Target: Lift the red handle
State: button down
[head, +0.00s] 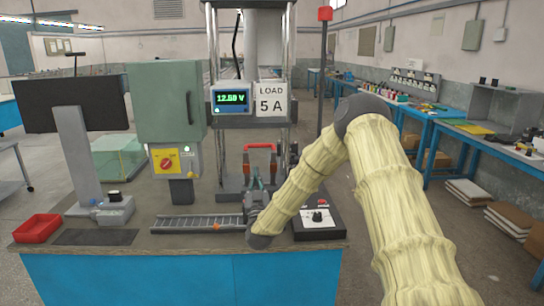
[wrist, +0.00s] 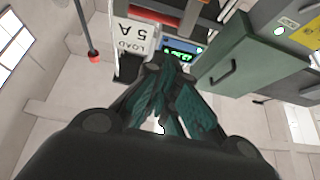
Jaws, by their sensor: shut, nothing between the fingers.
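The red handle (head: 260,146) is a red bar with two short side arms, below the meter on the frame in the head view. A red strip at the top of the wrist view (wrist: 178,19) appears to be the same handle. My gripper (head: 257,172) is just below the handle in the head view, with its teal fingers pointing up. In the wrist view my gripper (wrist: 170,68) has its fingertips together, with nothing between them. I cannot tell whether the fingers touch the handle.
A green cabinet (head: 167,103) with a yellow switch box (head: 174,161) stands left of the handle. A meter (head: 231,98) reads 12.50 V beside a LOAD 5 A sign (head: 271,99).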

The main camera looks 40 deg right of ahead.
jog(key=d+f+p+x, duration=0.1)
jog(key=d+p+x, duration=0.1)
jog(key=x, duration=1.1)
jog(key=shift+w+h+p, duration=0.15)
jog(key=shift+h+p, duration=0.15)
jog(key=shift+p, duration=0.25)
jog(key=shift+d+m, duration=0.1)
jog(key=shift+m, duration=0.2)
